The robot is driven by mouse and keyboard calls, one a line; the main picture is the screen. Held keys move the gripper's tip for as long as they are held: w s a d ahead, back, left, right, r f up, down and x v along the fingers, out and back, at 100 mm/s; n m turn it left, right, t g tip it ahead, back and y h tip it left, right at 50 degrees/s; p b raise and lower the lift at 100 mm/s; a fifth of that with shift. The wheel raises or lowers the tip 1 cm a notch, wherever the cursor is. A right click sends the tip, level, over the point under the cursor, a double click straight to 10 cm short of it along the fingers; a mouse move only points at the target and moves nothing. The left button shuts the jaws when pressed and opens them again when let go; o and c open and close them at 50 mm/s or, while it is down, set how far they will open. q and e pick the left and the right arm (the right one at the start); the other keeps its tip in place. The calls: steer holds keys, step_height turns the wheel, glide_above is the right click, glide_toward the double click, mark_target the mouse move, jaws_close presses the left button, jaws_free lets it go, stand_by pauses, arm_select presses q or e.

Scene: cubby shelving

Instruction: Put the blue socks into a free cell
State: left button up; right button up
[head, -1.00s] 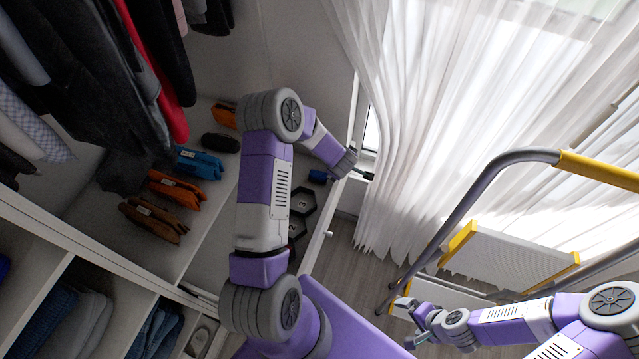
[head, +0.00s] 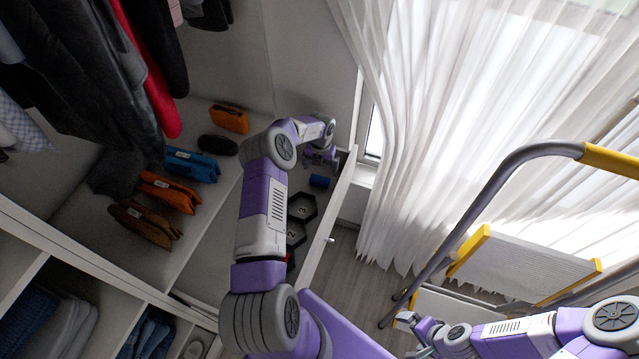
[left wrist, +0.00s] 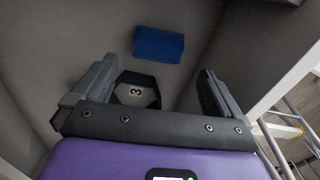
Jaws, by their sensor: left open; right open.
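The blue socks (head: 319,181) are a small rolled bundle on the floor of the open drawer, apart from the hexagonal cells. They also show in the left wrist view (left wrist: 158,45), ahead of my fingers. Cell 3 (head: 302,207) looks empty and shows between my fingers in the left wrist view (left wrist: 137,90). Cell 2 (head: 294,236) is beside it, partly hidden by my arm. Something red (head: 290,261) is farther along, mostly hidden. My left gripper (head: 321,160) is open and empty above the drawer's far end, near the socks. My right gripper (head: 413,326) is open, outside the drawer.
The drawer's front wall (head: 329,221) runs along its right side. Folded orange (head: 168,192), blue (head: 192,164) and brown (head: 146,222) items lie on the shelf at left, under hanging clothes. A step ladder (head: 520,262) stands at right, by the curtain.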

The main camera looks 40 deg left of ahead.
mark_target(320, 178)
arm_select(q)
step_height(320, 178, down, 6)
steer(key=shift+s+f+b, duration=0.1)
steer(key=shift+s+b, duration=0.05)
steer(key=shift+b, duration=0.7)
steer(key=c, duration=1)
